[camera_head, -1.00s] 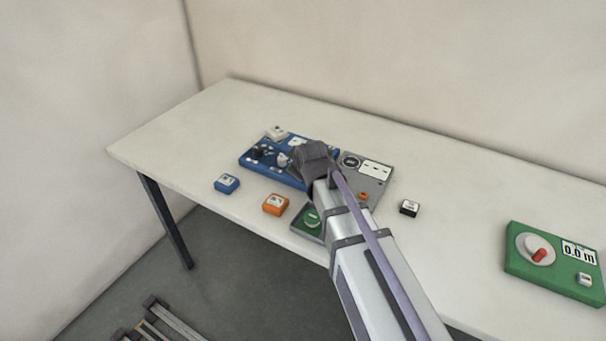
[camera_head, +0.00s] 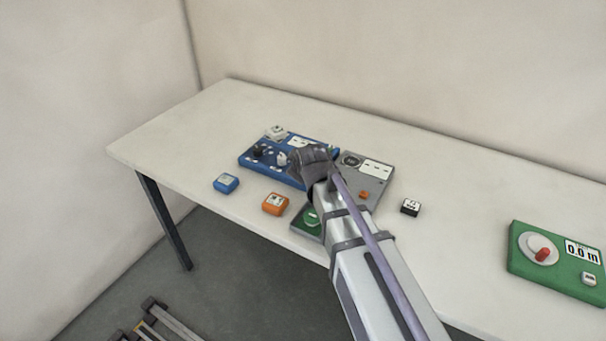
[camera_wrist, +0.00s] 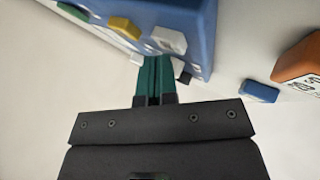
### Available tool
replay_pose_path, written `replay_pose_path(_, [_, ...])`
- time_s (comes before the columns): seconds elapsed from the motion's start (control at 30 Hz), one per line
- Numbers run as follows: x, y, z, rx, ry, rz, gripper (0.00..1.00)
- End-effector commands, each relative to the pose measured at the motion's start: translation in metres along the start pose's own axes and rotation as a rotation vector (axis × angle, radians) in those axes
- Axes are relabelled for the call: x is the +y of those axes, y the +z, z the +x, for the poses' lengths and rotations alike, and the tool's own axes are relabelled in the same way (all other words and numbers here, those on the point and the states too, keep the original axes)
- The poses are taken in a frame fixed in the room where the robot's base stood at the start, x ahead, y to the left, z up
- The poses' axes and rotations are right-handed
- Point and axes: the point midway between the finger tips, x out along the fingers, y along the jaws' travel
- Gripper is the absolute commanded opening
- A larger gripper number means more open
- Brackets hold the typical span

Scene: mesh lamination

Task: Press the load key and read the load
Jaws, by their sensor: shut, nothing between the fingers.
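A blue panel (camera_head: 262,170) with small knobs, keys and a white display (camera_head: 298,142) lies on the table in the head view; the display's text is too small to read. I cannot tell which key is the load key. My gripper's dark body hangs over the panel's right part in the head view and hides its fingertips there. In the wrist view my gripper (camera_wrist: 152,60) is shut and empty, its teal fingertips at the blue panel (camera_wrist: 205,28). A white key (camera_wrist: 170,39) and a yellow key (camera_wrist: 125,27) are close to the tips; contact cannot be told.
A grey panel (camera_head: 383,172) with a dial and white display adjoins on the right. Small blue (camera_head: 226,183), orange (camera_head: 275,204) and black (camera_head: 410,207) blocks lie nearby. The table's far right back is clear.

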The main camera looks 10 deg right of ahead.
Motion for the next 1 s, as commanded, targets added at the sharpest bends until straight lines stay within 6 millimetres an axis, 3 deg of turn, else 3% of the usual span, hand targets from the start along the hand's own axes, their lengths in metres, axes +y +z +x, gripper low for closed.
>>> replay_pose_path(0.63, [-0.002, 0.002, 0.003, 0.0, 0.0, 0.0, 0.0])
replay_pose_path(1.0, [0.007, -0.007, -0.01, 0.0, 0.0, 0.0, 0.0])
